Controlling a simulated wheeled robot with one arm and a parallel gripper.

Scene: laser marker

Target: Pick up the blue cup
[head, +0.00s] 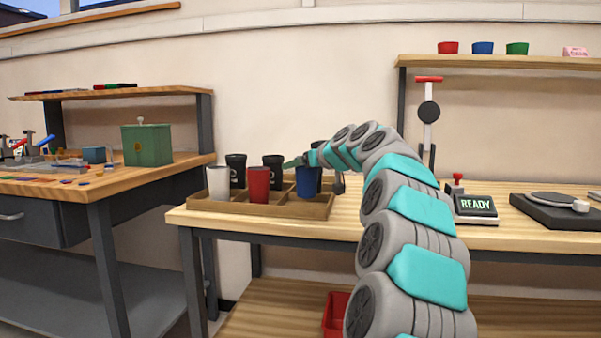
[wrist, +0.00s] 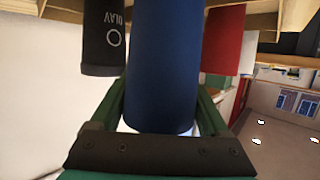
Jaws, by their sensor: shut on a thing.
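The blue cup (head: 307,183) is upright at the right end of the wooden tray (head: 284,210) in the head view; I cannot tell whether its base touches the tray floor. My gripper (head: 298,164) reaches it from behind, with a green finger showing near its top. In the wrist view the blue cup (wrist: 163,60) fills the space between the two green fingers of my gripper (wrist: 162,108), which is shut on it. The far end of the cup is outside that view.
A white cup (head: 218,184), a red cup (head: 259,185) and black cups (head: 236,172) stand close by in the tray. To the right are a lever press (head: 428,112), a READY display (head: 475,205) and a flat round-topped device (head: 553,208).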

